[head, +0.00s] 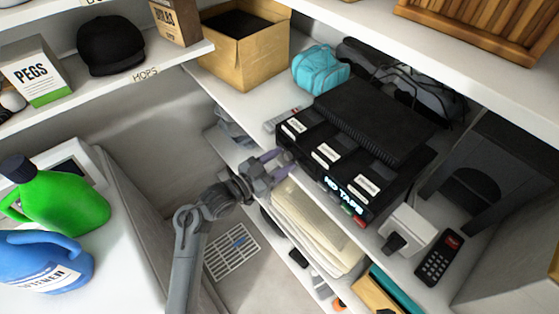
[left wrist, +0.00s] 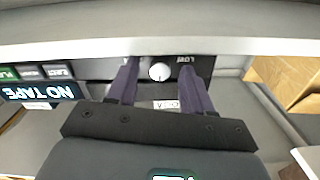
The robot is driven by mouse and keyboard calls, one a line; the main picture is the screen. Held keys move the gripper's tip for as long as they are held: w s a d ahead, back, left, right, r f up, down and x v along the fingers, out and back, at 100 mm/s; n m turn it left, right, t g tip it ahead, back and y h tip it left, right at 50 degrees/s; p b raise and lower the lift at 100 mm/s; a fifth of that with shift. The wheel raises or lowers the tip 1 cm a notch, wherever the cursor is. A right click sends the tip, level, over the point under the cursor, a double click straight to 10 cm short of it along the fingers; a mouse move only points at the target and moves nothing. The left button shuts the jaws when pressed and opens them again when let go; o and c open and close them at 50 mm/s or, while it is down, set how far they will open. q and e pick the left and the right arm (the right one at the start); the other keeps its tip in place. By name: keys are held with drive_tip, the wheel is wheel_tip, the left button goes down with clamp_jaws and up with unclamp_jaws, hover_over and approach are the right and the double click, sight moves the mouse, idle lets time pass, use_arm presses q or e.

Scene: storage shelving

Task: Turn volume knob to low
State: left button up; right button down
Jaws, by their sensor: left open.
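The volume knob (left wrist: 160,71) is a small, round, white dial on the dark front panel of a black tape player. In the left wrist view it sits between the two purple fingers of my left gripper (left wrist: 159,72), with a visible gap on each side. A "LOW" label (left wrist: 186,59) is beside it, partly behind the right finger. I cannot tell where the knob points. In the head view the left gripper (head: 277,165) is at the left end of the tape player's (head: 320,150) front and hides the knob. The gripper is open and empty.
The tape player's lit "NO TAPE" display (head: 343,192) faces the front. A black box (head: 375,118) lies on top of it. A cardboard box (head: 245,55) and a teal bag (head: 320,70) stand behind. Papers (head: 312,225) are stacked on the shelf below. A black remote (head: 440,257) lies right.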

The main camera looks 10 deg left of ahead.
use_arm(q)
drive_tip(key=shift+c, duration=0.2)
clamp_jaws()
drive_tip(key=shift+r+p, duration=0.15)
drive_tip(key=shift+p, duration=0.2)
drive_tip(key=n+p, duration=0.3)
drive_tip(key=shift+r, duration=0.15)
drive_tip(key=shift+f+n+p, duration=0.2)
drive_tip(key=shift+n+p, duration=0.3)
drive_tip(key=shift+n, duration=0.1)
drive_tip(key=shift+o, duration=0.2)
unclamp_jaws()
